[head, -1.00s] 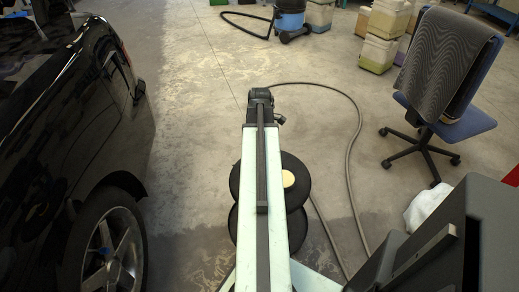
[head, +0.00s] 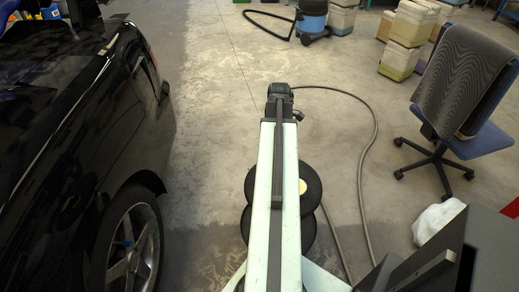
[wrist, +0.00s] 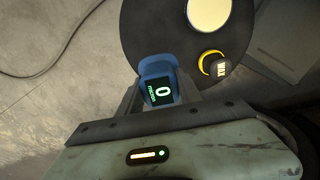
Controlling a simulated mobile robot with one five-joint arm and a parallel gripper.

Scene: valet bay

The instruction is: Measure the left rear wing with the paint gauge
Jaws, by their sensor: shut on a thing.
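The blue paint gauge (wrist: 156,68) is held in my gripper (wrist: 158,92) in the wrist view. Its lit screen faces the camera and reads 0 with small lettering beside it. The grey fingers are shut on its two sides. In the head view my arm reaches straight ahead, and neither the fingers nor the gauge can be made out. The black car (head: 85,120) stands along the left side, apart from my arm. Its wing panel (head: 112,165) curves over a spoked wheel (head: 132,250).
A round black two-tier stand (head: 312,188) is beside my arm; its top holds a pale disc (wrist: 208,12) and a wax tin (wrist: 214,65). A hose (head: 373,130) loops on the floor. An office chair (head: 465,90) stands right. Floor between car and arm is clear.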

